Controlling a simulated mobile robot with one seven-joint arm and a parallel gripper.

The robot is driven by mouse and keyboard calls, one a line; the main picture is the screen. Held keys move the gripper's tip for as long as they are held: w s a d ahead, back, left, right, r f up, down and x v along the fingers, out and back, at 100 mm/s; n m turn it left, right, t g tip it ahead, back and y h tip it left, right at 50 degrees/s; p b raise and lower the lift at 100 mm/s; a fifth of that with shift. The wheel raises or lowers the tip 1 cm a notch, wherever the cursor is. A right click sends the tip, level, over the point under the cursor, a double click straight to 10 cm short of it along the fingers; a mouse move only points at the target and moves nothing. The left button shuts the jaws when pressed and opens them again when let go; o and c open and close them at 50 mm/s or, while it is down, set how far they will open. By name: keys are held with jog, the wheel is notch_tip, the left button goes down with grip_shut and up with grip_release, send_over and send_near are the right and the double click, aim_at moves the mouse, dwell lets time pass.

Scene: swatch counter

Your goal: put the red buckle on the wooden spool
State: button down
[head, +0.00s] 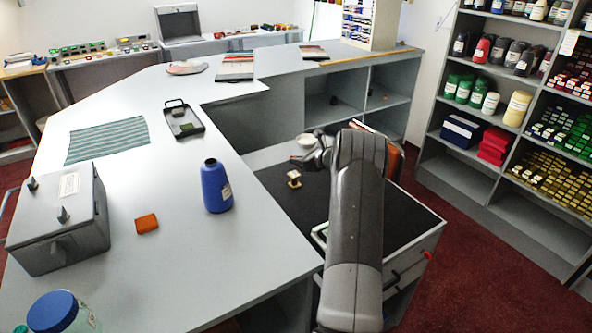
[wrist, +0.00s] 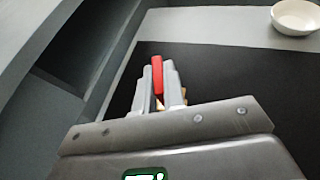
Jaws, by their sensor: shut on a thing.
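My gripper (wrist: 158,82) is shut on the red buckle (wrist: 157,74), which stands up between the two fingertips in the wrist view. In the head view my gripper (head: 308,160) is over the dark top of the low cabinet, with a small bit of red at its tip. The wooden spool (head: 294,179), pale and small, stands on that dark surface, just below my gripper in the picture. A tan sliver shows between the fingers in the wrist view; I cannot tell whether it is the spool. The buckle looks held above the surface, apart from the spool.
A white bowl (wrist: 296,16) stands on the light strip beyond the dark top (wrist: 225,80). A green-edged item (head: 320,234) lies partly behind my arm.

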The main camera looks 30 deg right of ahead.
aim_at(296, 175)
jog(key=shift+w+a+f, duration=0.15)
jog(key=shift+w+f, duration=0.1)
jog(key=shift+f, duration=1.9)
jog(key=shift+f, duration=0.1)
jog(key=c, duration=1.5)
grip_release()
